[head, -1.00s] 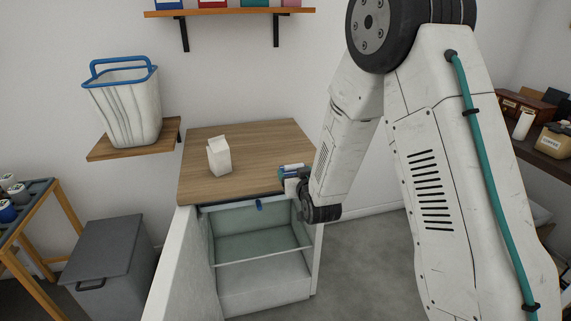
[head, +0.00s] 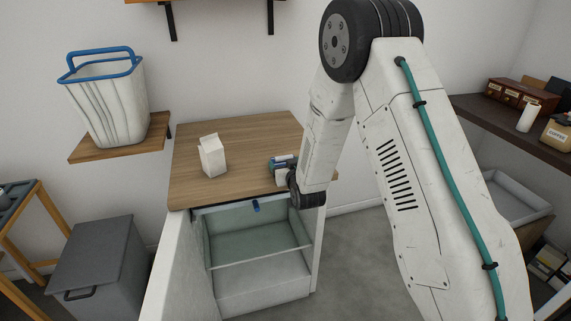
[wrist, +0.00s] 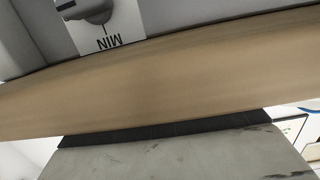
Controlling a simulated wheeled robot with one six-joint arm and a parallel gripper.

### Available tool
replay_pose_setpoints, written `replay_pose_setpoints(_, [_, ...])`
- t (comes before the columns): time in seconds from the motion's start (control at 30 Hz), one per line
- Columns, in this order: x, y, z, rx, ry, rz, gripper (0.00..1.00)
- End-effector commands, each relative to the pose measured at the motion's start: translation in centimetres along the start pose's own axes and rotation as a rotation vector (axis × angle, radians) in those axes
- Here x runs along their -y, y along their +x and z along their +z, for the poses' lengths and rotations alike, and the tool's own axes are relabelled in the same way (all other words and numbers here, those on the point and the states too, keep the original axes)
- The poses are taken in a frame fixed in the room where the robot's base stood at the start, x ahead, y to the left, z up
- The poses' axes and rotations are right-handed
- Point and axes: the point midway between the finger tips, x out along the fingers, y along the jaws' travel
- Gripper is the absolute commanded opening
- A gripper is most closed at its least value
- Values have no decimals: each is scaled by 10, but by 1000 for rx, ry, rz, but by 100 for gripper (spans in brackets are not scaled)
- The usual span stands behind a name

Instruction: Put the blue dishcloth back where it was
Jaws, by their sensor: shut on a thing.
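My gripper (head: 282,166) is over the right front part of the wooden top of a white cabinet. In the wrist view, a white thing with a black mark and the letters MIN (wrist: 104,30) sits between grey finger surfaces at the top edge, and my gripper is shut on it. Most of it is cut off. In the head view, blue and white show at my gripper, too small to name. No dishcloth can be made out for certain. A small blue piece (head: 257,206) shows just under the cabinet top's front edge; I cannot tell what it is.
A white carton (head: 212,155) stands upright on the wooden top (head: 235,135). Below, the cabinet's glassy interior (head: 240,236) is open. A blue-rimmed white basket (head: 108,108) is on a wall shelf at left, above a grey bin (head: 98,265). A dark shelf (head: 500,125) is at right.

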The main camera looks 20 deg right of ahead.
Motion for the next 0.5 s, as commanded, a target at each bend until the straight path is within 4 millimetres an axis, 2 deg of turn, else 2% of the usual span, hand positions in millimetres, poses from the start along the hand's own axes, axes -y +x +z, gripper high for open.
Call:
replay_pose_setpoints(0.33, [0, 1, 3, -2, 0, 0, 32])
replay_pose_setpoints(0.37, [0, 1, 2, -3, 0, 0, 82])
replay_pose_setpoints(0.4, [0, 1, 2, -3, 0, 0, 93])
replay_pose_setpoints(0.43, [0, 1, 2, -2, 0, 0, 98])
replay_pose_setpoints(0.5, [0, 0, 3, -2, 0, 0, 98])
